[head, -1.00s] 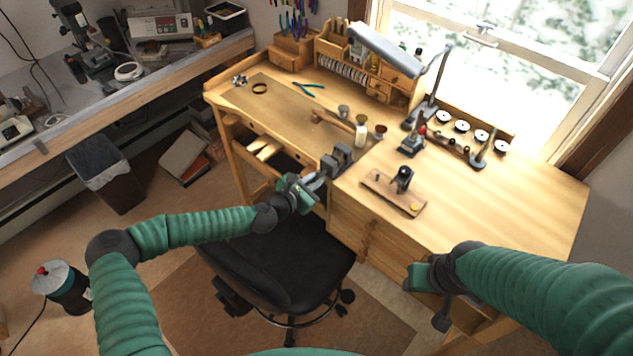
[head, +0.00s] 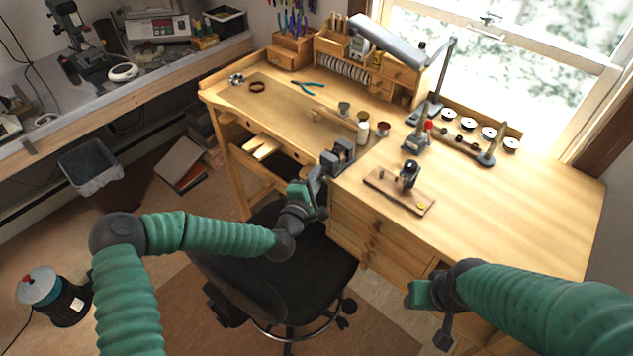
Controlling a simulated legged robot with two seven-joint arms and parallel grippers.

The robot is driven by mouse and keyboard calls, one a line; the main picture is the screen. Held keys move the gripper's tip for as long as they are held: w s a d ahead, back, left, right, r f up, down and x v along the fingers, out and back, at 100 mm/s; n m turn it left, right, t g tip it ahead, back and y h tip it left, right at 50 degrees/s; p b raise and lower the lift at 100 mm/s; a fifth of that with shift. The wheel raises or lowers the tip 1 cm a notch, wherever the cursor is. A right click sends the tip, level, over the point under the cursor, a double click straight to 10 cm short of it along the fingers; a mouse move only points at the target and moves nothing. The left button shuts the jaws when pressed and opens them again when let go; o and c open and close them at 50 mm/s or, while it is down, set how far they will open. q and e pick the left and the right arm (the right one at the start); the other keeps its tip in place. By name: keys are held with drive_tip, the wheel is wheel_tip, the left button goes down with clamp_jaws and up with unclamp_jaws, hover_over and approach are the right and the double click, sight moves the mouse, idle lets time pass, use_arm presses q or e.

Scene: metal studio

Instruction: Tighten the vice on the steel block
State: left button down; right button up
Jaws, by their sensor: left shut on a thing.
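The dark grey vice (head: 340,154) is mounted at the bench's front edge, left of the drawers, with its jaws upright. A grey block shape sits at its jaws; I cannot tell the steel block apart from them. My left gripper (head: 315,182) is in front of and just below the vice, shut on the vice's handle. The handle is mostly hidden by the fingers. My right gripper (head: 430,298) hangs in front of the drawers, well away from the vice. Its finger gap is not clear.
The wooden bench (head: 520,220) has free room at its right. A small stand on a wooden board (head: 400,195) lies right of the vice. Jars (head: 362,130) and a hammer-like tool lie behind it. A black chair (head: 280,265) stands below my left arm.

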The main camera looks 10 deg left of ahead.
use_arm(q)
drive_tip(key=m+b, duration=0.2)
drive_tip(key=f+m+t+b, duration=0.1)
drive_tip(key=m+b, duration=0.2)
drive_tip(key=m+t+h+b, duration=0.1)
drive_tip(key=m+b, duration=0.1)
drive_tip(key=shift+s+f+m, duration=0.1)
drive_tip(key=shift+f+m, duration=0.15)
drive_tip(key=shift+m, duration=0.05)
drive_tip(key=shift+r+m+t+b, duration=0.15)
drive_tip(key=shift+m+t+b, duration=0.15)
drive_tip(key=shift+m+b, duration=0.3)
drive_tip(key=c, duration=1.5)
unclamp_jaws()
drive_tip(key=shift+a+r+h, duration=0.1)
drive_tip(key=shift+h, duration=0.2)
drive_tip(key=shift+c, duration=0.2)
drive_tip(key=shift+o, duration=0.8)
drive_tip(key=shift+w+a+r, duration=0.1)
drive_tip(key=shift+w, duration=0.1)
drive_tip(key=shift+r, duration=0.15)
